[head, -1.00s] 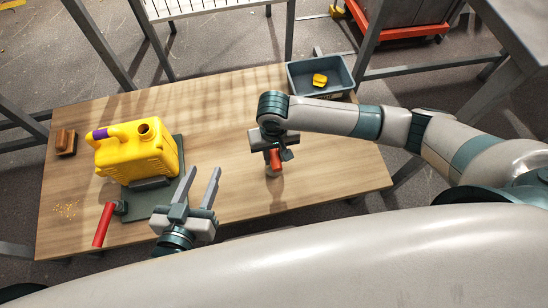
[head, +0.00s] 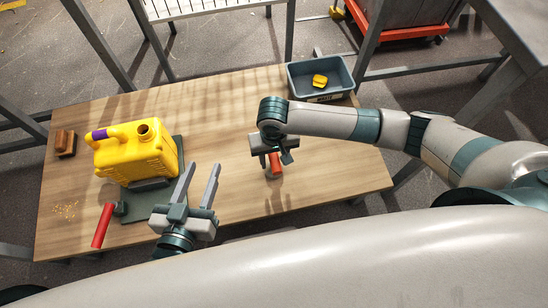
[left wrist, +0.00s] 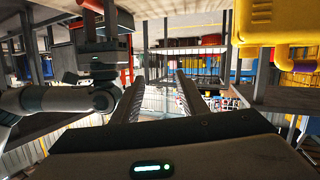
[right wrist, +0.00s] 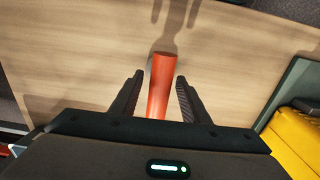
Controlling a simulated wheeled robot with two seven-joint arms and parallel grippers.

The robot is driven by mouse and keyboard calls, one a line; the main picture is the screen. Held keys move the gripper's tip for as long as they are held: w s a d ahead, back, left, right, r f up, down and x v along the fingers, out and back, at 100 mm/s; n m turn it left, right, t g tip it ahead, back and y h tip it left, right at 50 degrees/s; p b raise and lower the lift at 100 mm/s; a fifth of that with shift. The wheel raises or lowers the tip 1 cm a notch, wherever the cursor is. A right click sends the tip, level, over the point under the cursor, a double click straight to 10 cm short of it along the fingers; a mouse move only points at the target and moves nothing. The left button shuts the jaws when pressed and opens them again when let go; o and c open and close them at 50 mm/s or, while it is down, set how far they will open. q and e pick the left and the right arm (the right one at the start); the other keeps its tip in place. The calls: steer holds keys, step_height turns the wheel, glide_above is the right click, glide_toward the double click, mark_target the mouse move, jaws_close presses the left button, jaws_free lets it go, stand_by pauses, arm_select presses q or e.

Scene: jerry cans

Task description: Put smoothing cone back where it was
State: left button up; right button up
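The orange-red piece that looks like the smoothing cone (head: 275,165) stands on the wooden table (head: 225,130), right of its middle. In the right wrist view the cone (right wrist: 162,80) lies between the fingers, with gaps at both sides. My right gripper (head: 275,160) is open around it, close above the table. The cone's lower part is partly hidden in the right wrist view. My left gripper (head: 202,185) is open and empty above the table's front edge, right of the yellow jerry can (head: 135,158).
The jerry can sits on a dark green mat or stand (head: 140,207). A red-handled tool (head: 103,225) lies in front, near yellow crumbs (head: 66,210). A brown block (head: 65,142) is at far left. A grey bin (head: 340,92) holding a yellow piece stands at the back right.

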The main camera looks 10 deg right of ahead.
steer(key=shift+r, duration=0.35)
step_height(320, 180, up, 5)
steer(key=shift+f+p, duration=0.2)
steer(key=shift+p, duration=0.6)
step_height(320, 180, up, 6)
steer(key=shift+r+p, duration=0.1)
steer(key=shift+p, duration=0.75)
arm_select(q)
steer(key=s+a+f+g+y, duration=0.2)
steer(key=s+a+f+g, duration=0.2)
steer(key=s+f+g, duration=0.2)
steer(key=shift+a+f+g, duration=0.15)
steer(key=shift+f+g, duration=0.15)
steer(key=shift+f, duration=0.8)
arm_select(e)
steer(key=shift+r, duration=0.4)
steer(key=shift+a, duration=0.1)
